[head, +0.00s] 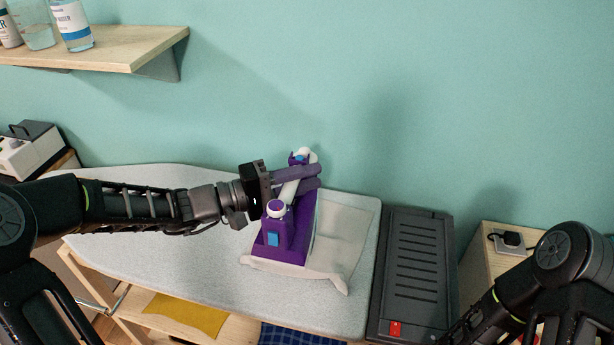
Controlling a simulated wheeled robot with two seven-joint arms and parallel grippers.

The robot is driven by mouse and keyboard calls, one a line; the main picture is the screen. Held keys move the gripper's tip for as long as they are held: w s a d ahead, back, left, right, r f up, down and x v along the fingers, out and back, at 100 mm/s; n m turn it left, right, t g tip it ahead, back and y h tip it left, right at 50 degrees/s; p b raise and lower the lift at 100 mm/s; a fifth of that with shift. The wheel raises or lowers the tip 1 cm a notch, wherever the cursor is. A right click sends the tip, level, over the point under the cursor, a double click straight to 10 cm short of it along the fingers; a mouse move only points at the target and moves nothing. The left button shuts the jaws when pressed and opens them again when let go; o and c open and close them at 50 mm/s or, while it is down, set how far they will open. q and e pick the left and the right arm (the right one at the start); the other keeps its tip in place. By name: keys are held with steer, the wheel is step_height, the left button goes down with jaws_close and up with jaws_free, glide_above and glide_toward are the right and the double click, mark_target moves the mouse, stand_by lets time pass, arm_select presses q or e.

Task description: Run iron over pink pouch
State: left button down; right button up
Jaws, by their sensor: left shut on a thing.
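A purple and white iron (272,239) is over a pale pink-white pouch (338,236) on the grey ironing board (190,270). My left gripper (308,177) reaches in from the left and is shut on the iron's white handle. The iron covers the left part of the pouch. The pouch's right part and its front edge show, with a corner sticking out at the front right. I cannot tell whether the iron's sole touches the cloth. My right arm comes in at the lower right, and its gripper is not in view.
A dark ribbed iron rest (412,270) with a red switch is at the board's right end. A wooden cabinet (486,258) stands right of it. A shelf (120,48) with bottles hangs at upper left. Yellow cloth (187,315) and blue cloth lie below the board.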

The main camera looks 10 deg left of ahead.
mark_target(308, 198)
arm_select(q)
steer(key=shift+w+r, duration=0.15)
steer(key=shift+w, duration=0.25)
arm_select(e)
steer(key=shift+w, duration=0.4)
arm_select(q)
steer(key=shift+s+r, duration=0.1)
steer(key=shift+s, duration=0.05)
arm_select(e)
steer(key=shift+s+r, duration=0.1)
arm_select(q)
steer(key=shift+f+b, duration=1.05)
steer(key=shift+f, duration=1)
arm_select(e)
steer(key=shift+f, duration=1.05)
arm_select(q)
steer(key=shift+d, duration=0.1)
